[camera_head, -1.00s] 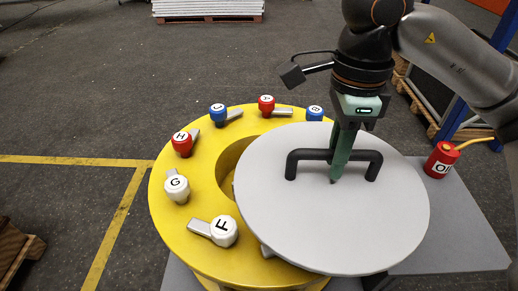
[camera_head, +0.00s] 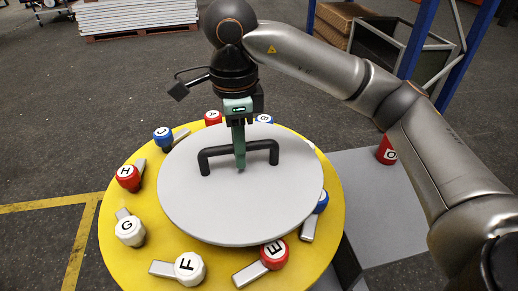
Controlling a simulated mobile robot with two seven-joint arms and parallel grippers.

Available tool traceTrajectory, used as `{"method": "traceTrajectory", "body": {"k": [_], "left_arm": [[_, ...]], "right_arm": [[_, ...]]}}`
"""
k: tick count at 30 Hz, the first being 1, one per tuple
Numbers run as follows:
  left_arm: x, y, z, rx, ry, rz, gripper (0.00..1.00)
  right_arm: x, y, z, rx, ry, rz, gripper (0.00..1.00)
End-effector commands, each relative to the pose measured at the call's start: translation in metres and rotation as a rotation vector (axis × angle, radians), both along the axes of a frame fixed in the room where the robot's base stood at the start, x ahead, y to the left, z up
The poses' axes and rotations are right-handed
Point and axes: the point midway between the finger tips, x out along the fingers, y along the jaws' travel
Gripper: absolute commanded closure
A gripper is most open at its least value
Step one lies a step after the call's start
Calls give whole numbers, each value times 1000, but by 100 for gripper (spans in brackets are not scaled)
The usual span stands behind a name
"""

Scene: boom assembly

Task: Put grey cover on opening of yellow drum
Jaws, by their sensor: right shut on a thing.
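The grey cover (camera_head: 215,210) is a round disc with a black bar handle (camera_head: 218,151) on top. It lies over the middle of the yellow drum (camera_head: 135,264) and hides the drum's opening. I cannot tell whether it rests on the drum or hangs just above it. My left gripper is not in view.
Lettered knobs with metal tabs ring the drum top: white F (camera_head: 190,268), red E (camera_head: 275,254), white G (camera_head: 130,231), red H (camera_head: 128,178), blue C (camera_head: 163,137) and others. A grey table (camera_head: 375,215) with a red canister (camera_head: 387,150) stands at right.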

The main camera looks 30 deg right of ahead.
Motion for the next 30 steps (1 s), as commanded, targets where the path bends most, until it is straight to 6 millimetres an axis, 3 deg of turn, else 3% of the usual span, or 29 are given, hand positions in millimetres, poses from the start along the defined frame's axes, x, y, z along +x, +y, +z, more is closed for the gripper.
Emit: {"method": "traceTrajectory", "body": {"k": [3, 12, 20, 30], "left_arm": [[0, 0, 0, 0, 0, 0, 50], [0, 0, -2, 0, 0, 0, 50], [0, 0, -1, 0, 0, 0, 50], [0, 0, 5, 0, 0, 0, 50]], "right_arm": [[17, 10, -13, 7, -2, 1, 100], [43, 21, -44, 5, -7, 1, 100], [52, 25, -56, 5, -7, 0, 100], [55, 26, -88, 5, -8, 1, 100]]}}
